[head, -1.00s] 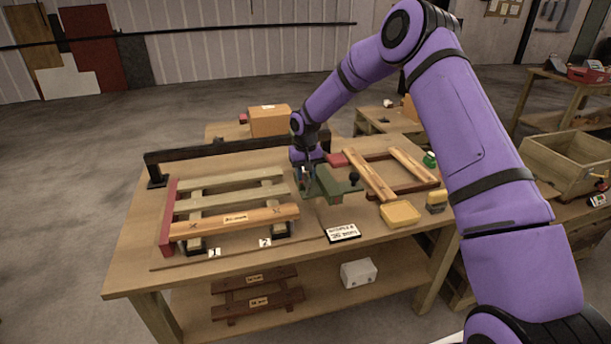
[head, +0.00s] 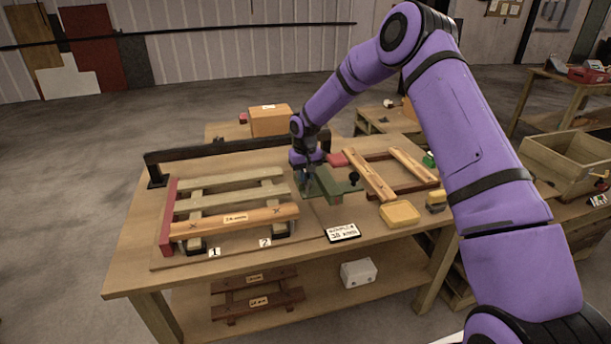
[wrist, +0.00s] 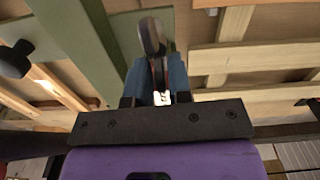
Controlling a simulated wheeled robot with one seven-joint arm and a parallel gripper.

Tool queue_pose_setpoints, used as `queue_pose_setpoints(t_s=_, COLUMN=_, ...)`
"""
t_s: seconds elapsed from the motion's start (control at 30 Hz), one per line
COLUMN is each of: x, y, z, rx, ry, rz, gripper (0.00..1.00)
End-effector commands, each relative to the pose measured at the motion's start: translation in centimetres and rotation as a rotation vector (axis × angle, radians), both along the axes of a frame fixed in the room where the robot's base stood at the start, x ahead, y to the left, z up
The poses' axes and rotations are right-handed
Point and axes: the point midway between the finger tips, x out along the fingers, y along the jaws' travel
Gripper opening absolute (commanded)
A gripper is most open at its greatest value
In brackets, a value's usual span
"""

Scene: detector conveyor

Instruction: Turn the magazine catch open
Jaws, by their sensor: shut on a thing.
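The magazine is a green fixture (head: 328,186) on the bench, with a black knob (head: 353,177) at its right end. It also shows in the wrist view as a long green bar (wrist: 78,42), with the black knob (wrist: 14,60) at left. My gripper (head: 305,182) is at the fixture's left end. In the wrist view my gripper (wrist: 160,76) has its blue fingers closed around a small dark, rounded metal lever (wrist: 151,38), which looks like the catch. Its lower part is hidden between the fingers, and its exact angle is hard to tell.
A slatted wooden rack (head: 232,218) stands left of the fixture, with a black rail (head: 200,151) behind it. A wooden frame (head: 370,178), a yellow tray (head: 400,213) and a label card (head: 342,233) lie to the right and front.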

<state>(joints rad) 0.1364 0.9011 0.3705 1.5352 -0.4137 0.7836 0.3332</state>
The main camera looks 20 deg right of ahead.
Motion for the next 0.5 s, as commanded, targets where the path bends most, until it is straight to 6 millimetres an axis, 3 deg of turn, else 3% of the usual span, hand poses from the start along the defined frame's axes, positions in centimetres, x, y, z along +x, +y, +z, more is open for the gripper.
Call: queue_pose_setpoints(t_s=0.5, x=-0.14, y=0.65, z=0.07, rx=-0.001, ry=-0.001, rz=0.374, gripper=0.0)
